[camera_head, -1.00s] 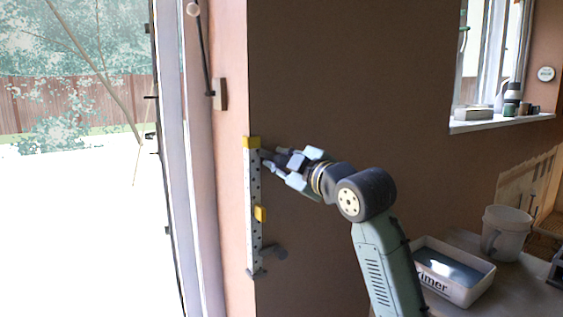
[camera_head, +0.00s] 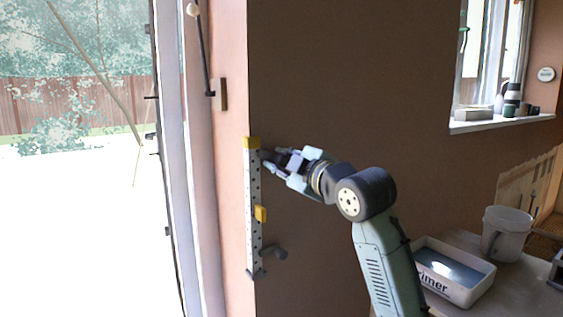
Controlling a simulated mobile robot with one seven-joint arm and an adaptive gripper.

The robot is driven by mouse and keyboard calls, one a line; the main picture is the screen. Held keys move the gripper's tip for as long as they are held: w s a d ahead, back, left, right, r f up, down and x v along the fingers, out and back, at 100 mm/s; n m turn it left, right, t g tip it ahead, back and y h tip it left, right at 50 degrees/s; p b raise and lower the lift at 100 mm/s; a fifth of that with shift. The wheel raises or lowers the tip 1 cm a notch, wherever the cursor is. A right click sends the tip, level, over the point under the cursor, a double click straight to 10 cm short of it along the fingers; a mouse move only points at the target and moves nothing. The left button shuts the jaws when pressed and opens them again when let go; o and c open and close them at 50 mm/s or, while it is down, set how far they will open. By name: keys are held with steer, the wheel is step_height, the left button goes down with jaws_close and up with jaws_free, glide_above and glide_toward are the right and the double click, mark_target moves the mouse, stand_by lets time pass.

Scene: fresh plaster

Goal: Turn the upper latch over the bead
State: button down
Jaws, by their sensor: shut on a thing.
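I cannot tell the latch's exact angle. The lower latch (camera_head: 279,254) is a dark lever near the bead's foot, sticking out to the right.
A primer tray (camera_head: 472,297) and a white bucket (camera_head: 508,222) stand on the table at lower right. A windowsill (camera_head: 480,125) with several small containers is at upper right. The brown wall (camera_head: 345,80) above my arm is bare. A glazed door is at left.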

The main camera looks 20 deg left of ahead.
steer(key=shift+s, duration=0.1)
stand_by(0.8)
steer(key=c, duration=1.4)
jaws_free()
steer(key=shift+d, duration=0.1)
steer(key=v, duration=1.1)
steer(key=shift+s+d, duration=0.3)
